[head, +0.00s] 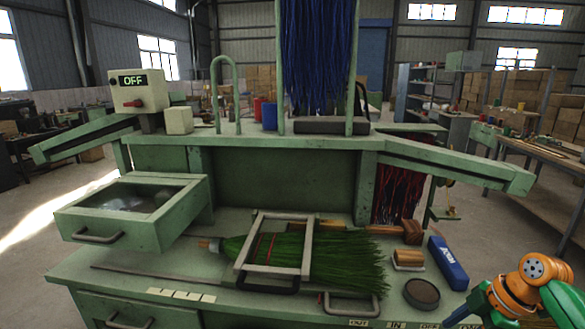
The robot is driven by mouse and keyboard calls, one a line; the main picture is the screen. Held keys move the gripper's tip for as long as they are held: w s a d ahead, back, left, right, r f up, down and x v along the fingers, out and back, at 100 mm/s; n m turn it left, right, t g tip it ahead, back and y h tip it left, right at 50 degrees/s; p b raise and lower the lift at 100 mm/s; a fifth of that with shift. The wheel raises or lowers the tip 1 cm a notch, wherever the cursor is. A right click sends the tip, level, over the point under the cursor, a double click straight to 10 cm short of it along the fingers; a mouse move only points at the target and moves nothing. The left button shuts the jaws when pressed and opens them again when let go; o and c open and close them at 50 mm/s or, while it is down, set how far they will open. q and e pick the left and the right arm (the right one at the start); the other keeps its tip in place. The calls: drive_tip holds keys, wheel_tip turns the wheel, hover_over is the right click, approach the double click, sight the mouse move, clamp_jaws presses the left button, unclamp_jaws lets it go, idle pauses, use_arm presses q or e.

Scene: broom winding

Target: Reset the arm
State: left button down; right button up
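Part of my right arm (525,285), orange and green, shows at the bottom right corner, beside the bench. A green link of it runs down and left out of the frame, and no gripper fingers show. My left arm and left gripper are not in view. A green-bristled broom (345,262) lies on the green workbench (215,275), its bristles pointing right. A grey rectangular frame (306,258) with a dark handle sits over the broom.
An open drawer (120,236) juts out at the left. A switch box (138,92) reads OFF. Blue bristles (317,50) hang above the bench. A wooden-handled tool (412,232), a wooden brush (408,259), a blue box (447,262) and a round dark tin (421,293) lie at the right.

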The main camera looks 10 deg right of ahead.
drive_tip(key=s+a+f+m+g+h, duration=0.1)
drive_tip(key=s+a+f+m, duration=0.15)
drive_tip(key=f, duration=0.75)
drive_tip(key=s+a+f+m+h, duration=0.1)
drive_tip(key=s+f+m+h, duration=0.15)
drive_tip(key=f, duration=0.75)
drive_tip(key=s+a+f+m+g, duration=0.1)
drive_tip(key=s+f+m, duration=0.25)
drive_tip(key=f, duration=0.65)
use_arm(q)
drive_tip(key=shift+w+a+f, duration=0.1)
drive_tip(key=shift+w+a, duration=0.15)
use_arm(e)
drive_tip(key=s+a+f+m, duration=0.1)
drive_tip(key=s+a+f, duration=0.4)
drive_tip(key=s+a, duration=0.3)
drive_tip(key=s+a+f+m, duration=0.1)
drive_tip(key=s+a+f, duration=0.4)
drive_tip(key=s, duration=0.9)
drive_tip(key=a, duration=0.3)
drive_tip(key=shift+s+f+m, duration=0.25)
drive_tip(key=shift+m, duration=0.1)
drive_tip(key=shift+a, duration=0.1)
